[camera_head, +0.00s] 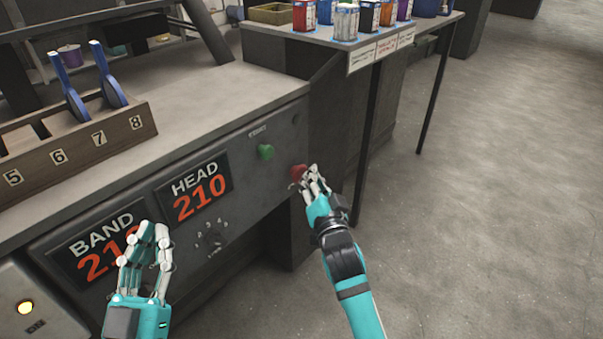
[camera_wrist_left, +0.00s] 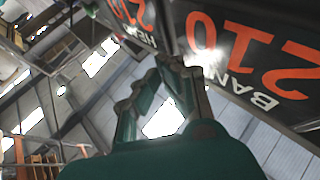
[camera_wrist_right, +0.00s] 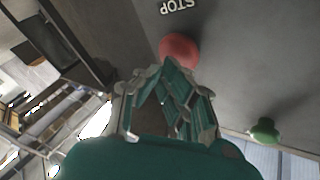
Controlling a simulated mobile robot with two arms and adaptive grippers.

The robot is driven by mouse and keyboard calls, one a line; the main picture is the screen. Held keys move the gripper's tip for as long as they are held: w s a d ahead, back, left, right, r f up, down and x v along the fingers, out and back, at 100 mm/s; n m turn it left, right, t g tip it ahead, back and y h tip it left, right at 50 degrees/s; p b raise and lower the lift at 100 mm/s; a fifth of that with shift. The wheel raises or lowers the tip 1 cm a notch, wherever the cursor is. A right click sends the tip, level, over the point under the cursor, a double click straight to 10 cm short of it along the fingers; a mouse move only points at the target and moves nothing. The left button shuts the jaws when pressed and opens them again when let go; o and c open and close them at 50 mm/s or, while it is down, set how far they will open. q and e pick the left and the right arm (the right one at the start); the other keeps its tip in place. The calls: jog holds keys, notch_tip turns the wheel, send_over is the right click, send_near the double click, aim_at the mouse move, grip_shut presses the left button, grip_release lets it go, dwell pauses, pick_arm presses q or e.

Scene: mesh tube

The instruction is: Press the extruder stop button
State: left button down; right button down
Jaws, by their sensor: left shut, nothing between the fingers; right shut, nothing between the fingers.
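The red stop button (camera_head: 298,172) sits on the right end of the machine's front panel, partly behind my right fingers. In the right wrist view the red button (camera_wrist_right: 179,50) shows just beyond my right fingertips, below a "STOP" label (camera_wrist_right: 178,6). My right gripper (camera_head: 313,172) is shut and empty, with its tips at the button; whether they touch it I cannot tell. My left gripper (camera_head: 154,229) is shut and empty in front of the "BAND" display (camera_head: 85,247). The left wrist view shows my left fingers (camera_wrist_left: 180,70) and the upside-down display.
A green button (camera_head: 266,151) is left of the red one. A "HEAD 210" display (camera_head: 193,188) and a dial (camera_head: 212,239) are on the same panel. A numbered wooden rack (camera_head: 75,137) stands on top. A table with cans (camera_head: 345,22) is behind; open floor lies right.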

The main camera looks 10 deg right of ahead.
aim_at(169, 293)
pick_arm(q)
jog(key=shift+w+f+g, duration=0.2)
jog(key=shift+f+g, duration=0.15)
jog(key=shift+f, duration=0.15)
jog(key=shift+w+f+g, duration=0.2)
jog(key=shift+f+g, duration=0.15)
jog(key=shift+f, duration=0.1)
pick_arm(e)
jog(key=shift+s+d, duration=0.25)
jog(key=shift+s, duration=0.1)
